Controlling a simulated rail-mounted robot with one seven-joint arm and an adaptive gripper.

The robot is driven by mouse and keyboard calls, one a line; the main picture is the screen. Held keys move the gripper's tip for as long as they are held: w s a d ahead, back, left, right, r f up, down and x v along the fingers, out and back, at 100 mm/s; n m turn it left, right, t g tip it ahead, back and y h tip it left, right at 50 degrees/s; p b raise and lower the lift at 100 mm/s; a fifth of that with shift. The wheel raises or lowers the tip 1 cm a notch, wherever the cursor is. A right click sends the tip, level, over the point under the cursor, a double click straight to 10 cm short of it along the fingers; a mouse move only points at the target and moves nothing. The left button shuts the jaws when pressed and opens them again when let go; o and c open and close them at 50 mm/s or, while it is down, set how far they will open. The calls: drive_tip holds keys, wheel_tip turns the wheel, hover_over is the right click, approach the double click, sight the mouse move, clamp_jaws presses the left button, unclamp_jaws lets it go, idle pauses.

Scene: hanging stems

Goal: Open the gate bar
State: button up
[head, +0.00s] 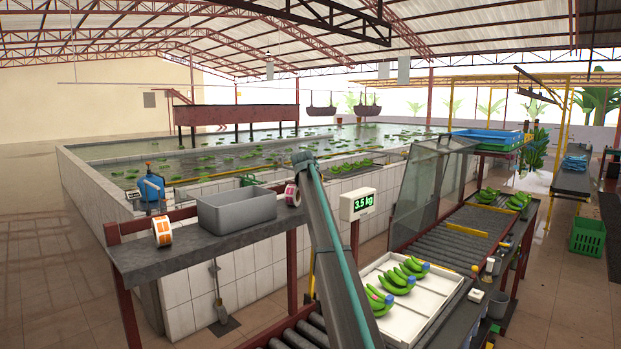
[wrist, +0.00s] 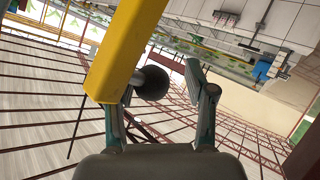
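In the wrist view a thick yellow bar (wrist: 127,45), seemingly the gate bar, runs down from the top edge close to my gripper (wrist: 160,88). A dark round knob (wrist: 151,83) shows beside the bar, between my two fingers and nearer the left one. The fingers are spread with a gap to the right of the knob; I cannot tell whether the left finger touches bar or knob. In the head view a yellow bar (head: 466,230) lies across the roller conveyor, but I cannot tell if it is the same one. My fingers are not clear in the head view.
A white tray (head: 412,306) with green bananas sits on the near conveyor. A scale display (head: 358,204) and a grey bin (head: 237,211) are to the left. A tiled water tank lies behind.

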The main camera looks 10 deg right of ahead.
drive_tip(key=shift+d+r, duration=0.1)
drive_tip(key=shift+d, duration=0.05)
drive_tip(key=v, duration=1.2)
